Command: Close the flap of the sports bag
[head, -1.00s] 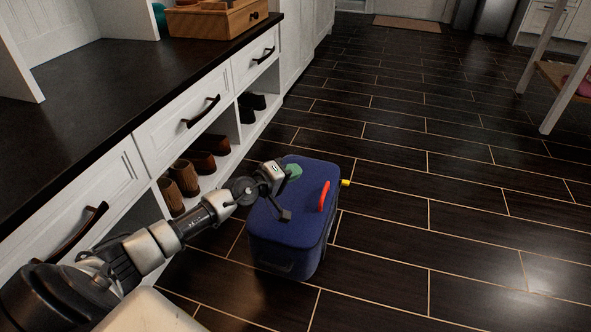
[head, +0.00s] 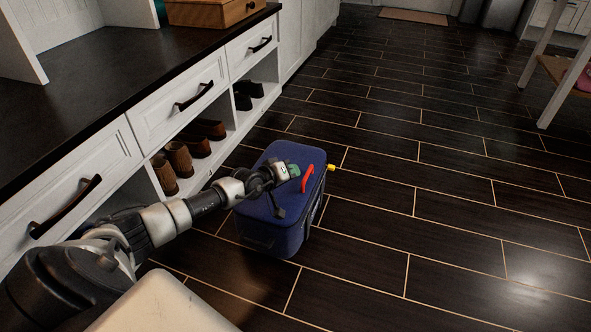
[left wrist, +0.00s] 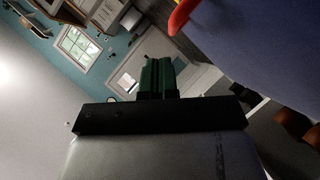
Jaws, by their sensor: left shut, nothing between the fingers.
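The sports bag (head: 300,160) is a dark blue box shape standing on the floor beside the cabinet. Its top flap looks flat over the opening; I cannot tell if it is fully shut. A red handle (head: 307,179) stands on the right part of the top, with a small yellow piece (head: 331,168) at the right edge. My left gripper (head: 294,170) has green fingertips and is shut and empty over the bag's top, just left of the red handle. In the left wrist view the shut fingers (left wrist: 157,76) show beside the blue bag (left wrist: 270,45). My right gripper is out of view.
A white cabinet with a dark counter (head: 90,95) and drawers runs along the left. Brown boots (head: 176,160) and dark shoes stand in its open cubbies, close to my left arm. The dark plank floor (head: 440,200) to the right is clear. A table leg (head: 562,85) stands at the far right.

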